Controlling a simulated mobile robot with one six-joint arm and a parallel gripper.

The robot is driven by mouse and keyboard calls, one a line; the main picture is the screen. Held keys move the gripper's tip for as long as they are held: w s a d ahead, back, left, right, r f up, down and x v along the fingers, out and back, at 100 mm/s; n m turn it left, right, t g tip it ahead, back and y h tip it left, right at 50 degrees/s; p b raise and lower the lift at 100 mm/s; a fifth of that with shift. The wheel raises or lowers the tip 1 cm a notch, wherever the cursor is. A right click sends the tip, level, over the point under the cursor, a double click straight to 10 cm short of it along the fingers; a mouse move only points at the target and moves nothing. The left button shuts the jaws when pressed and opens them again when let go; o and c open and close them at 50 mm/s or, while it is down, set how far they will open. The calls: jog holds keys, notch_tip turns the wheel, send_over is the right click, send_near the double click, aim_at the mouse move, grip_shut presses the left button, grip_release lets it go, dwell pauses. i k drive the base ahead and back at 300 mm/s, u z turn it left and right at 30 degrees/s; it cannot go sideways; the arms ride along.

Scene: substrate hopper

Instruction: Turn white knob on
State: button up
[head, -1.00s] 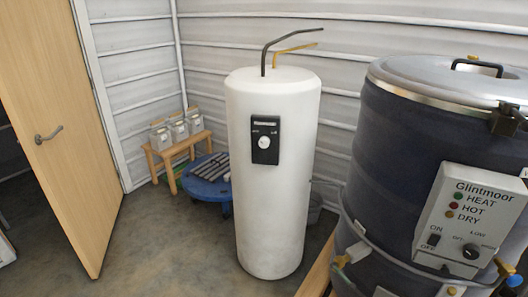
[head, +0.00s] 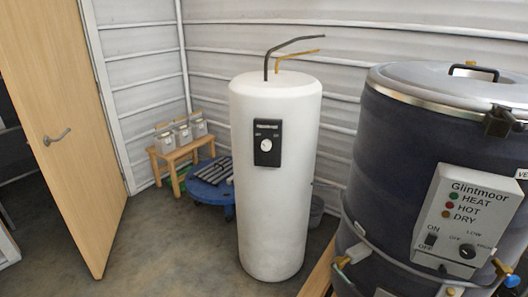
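A white knob (head: 266,145) sits on a black control panel (head: 267,155) on the upper front of a tall white cylindrical tank (head: 272,215). Small markings flank the knob's top, but the knob's pointer is too small to read. A dark bent pipe (head: 290,45) and a brass-coloured pipe (head: 298,54) rise from the tank's top. My gripper is not in view.
A dark drum labelled Glintmoor (head: 390,150) with a grey control box (head: 466,215) stands close at right. A wooden door (head: 62,130) is at left. A wooden bench (head: 180,152) and a blue round dolly (head: 208,187) are behind. Floor between door and tank is clear.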

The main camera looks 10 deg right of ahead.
aim_at(266, 144)
jog(key=z, duration=0.25)
jog(key=k, duration=0.5)
jog(key=u, duration=1.65)
jog(key=i, duration=0.6)
jog(key=z, duration=0.2)
